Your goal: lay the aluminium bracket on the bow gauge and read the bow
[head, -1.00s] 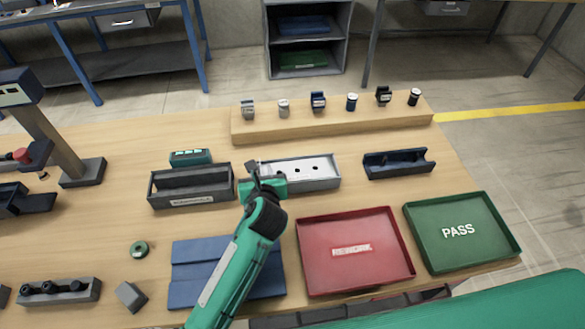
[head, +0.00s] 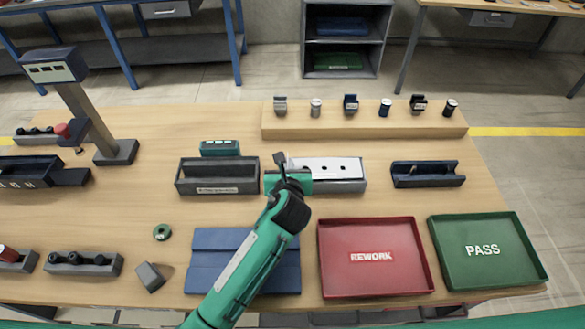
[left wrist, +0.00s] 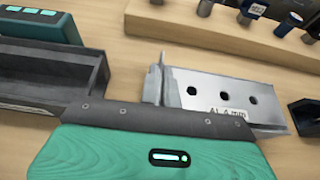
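The aluminium bracket (head: 338,165) is a pale plate with dark round holes at the middle of the table. A dark grey trough (head: 216,188) with a small label, left of the gripper, looks like the bow gauge. A teal readout box (head: 220,149) stands behind it. The trough looks empty. My right gripper is not in view.
A wooden ledge (head: 365,126) with several small parts runs behind. A navy cradle (head: 428,182) is to the right. The red REWORK tray (head: 373,283), green PASS tray (head: 487,275) and blue mat (head: 245,275) lie in front. A post-mounted device (head: 85,115) stands at left.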

